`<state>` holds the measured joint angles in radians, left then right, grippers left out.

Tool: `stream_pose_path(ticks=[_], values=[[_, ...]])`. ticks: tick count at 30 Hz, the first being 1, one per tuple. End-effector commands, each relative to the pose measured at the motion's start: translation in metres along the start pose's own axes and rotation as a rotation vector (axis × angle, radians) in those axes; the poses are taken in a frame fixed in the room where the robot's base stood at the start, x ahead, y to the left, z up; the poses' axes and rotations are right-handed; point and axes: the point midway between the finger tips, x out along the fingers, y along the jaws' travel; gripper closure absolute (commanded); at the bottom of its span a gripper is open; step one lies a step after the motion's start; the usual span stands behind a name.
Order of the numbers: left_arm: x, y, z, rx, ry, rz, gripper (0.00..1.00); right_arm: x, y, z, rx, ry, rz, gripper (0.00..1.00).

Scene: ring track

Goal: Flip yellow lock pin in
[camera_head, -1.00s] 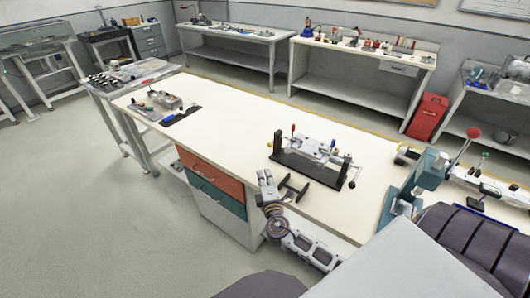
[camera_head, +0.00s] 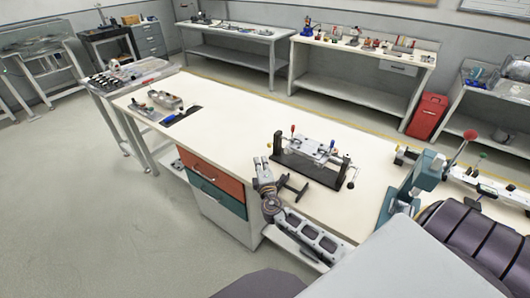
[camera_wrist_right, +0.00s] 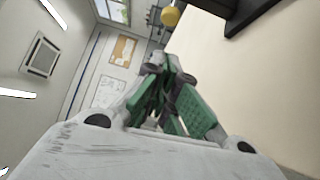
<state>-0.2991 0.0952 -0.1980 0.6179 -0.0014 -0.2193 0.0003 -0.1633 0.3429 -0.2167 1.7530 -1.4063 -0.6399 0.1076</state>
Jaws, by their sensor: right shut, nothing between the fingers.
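The yellow lock pin shows as a small yellow knob (camera_head: 269,146) at the left side of a clamping fixture (camera_head: 310,158) in the head view. The fixture has dark uprights on a black base, with red and green knobs on top. My right gripper (camera_head: 261,160) is shut and empty, just below the yellow knob in the picture and apart from it. In the right wrist view, the yellow knob (camera_wrist_right: 170,16) is at the top, beyond the closed green-padded fingers (camera_wrist_right: 160,85). My left gripper is not in view.
A black bracket (camera_head: 291,188) lies in front of the fixture, beside my right gripper. A teal press (camera_head: 425,180) with a red-knobbed lever stands at the right. The white worktop (camera_head: 225,125) is clear left of the fixture. A small device (camera_head: 166,102) sits at its far left.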

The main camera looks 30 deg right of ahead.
Motion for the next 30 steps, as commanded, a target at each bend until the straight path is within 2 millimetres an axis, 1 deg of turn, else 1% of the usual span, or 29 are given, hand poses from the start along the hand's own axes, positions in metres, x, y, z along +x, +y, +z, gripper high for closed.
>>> stream_pose_path(ticks=[1, 8, 15, 21, 30], values=[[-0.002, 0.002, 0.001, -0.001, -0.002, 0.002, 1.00, 0.005, 0.002, 0.000, 0.000, 0.000, 0.002, 1.00], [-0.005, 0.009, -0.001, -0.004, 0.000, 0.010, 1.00, 0.025, 0.001, 0.000, 0.000, 0.000, 0.001, 1.00], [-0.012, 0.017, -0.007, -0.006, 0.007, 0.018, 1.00, 0.044, 0.001, 0.020, -0.003, 0.000, 0.001, 1.00], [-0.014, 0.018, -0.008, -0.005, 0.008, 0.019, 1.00, 0.052, 0.001, 0.027, 0.000, 0.000, 0.001, 1.00], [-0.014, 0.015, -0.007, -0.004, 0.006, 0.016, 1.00, 0.053, 0.000, 0.028, 0.000, 0.000, 0.000, 1.00]])
